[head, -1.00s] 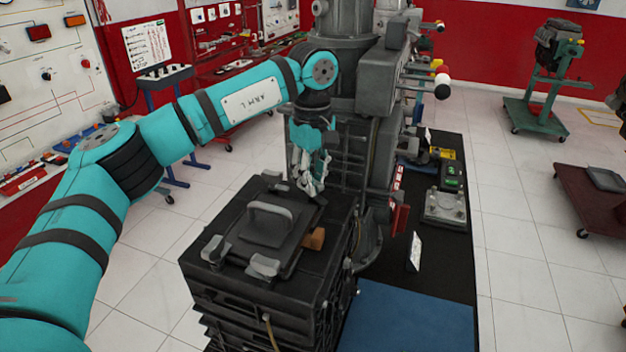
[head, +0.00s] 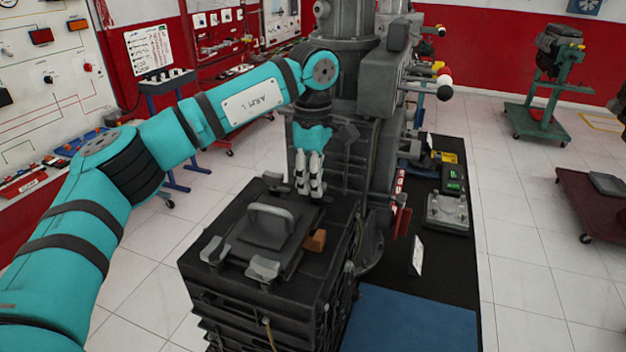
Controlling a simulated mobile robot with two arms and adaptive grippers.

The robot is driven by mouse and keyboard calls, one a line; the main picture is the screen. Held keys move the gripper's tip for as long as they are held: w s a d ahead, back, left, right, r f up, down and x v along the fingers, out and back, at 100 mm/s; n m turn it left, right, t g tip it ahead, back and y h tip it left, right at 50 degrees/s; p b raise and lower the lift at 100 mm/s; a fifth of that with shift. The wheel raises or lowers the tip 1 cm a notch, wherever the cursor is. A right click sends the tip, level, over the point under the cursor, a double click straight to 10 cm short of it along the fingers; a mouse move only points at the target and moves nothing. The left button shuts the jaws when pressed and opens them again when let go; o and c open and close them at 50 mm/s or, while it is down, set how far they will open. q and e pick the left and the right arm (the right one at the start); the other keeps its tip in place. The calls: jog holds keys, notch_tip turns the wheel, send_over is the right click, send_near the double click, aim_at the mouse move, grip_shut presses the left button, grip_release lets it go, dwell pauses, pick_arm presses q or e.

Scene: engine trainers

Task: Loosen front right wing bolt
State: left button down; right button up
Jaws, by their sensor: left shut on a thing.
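A black box-shaped unit (head: 300,285) carries a dark lid (head: 245,235) with a raised handle (head: 272,215). Grey wing bolts sit around the lid: near left (head: 215,250), near right (head: 263,270) and far left (head: 272,180). My left gripper (head: 310,192) points down at the lid's far right corner, fingers close together. It is shut on what appears to be the wing bolt there, which the fingers hide. Whether that bolt is the one called front right cannot be told from this view. My right gripper is not in view.
A tall grey machine (head: 345,95) stands right behind the box. An orange-brown block (head: 315,240) sits beside the lid. A black bench top (head: 450,265) with a blue mat (head: 410,318) lies to the right.

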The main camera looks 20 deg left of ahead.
pick_arm(q)
jog(key=shift+r, duration=0.1)
jog(key=c, duration=1.3)
grip_release()
notch_tip(320, 180, up, 12)
jog(key=shift+f, duration=0.1)
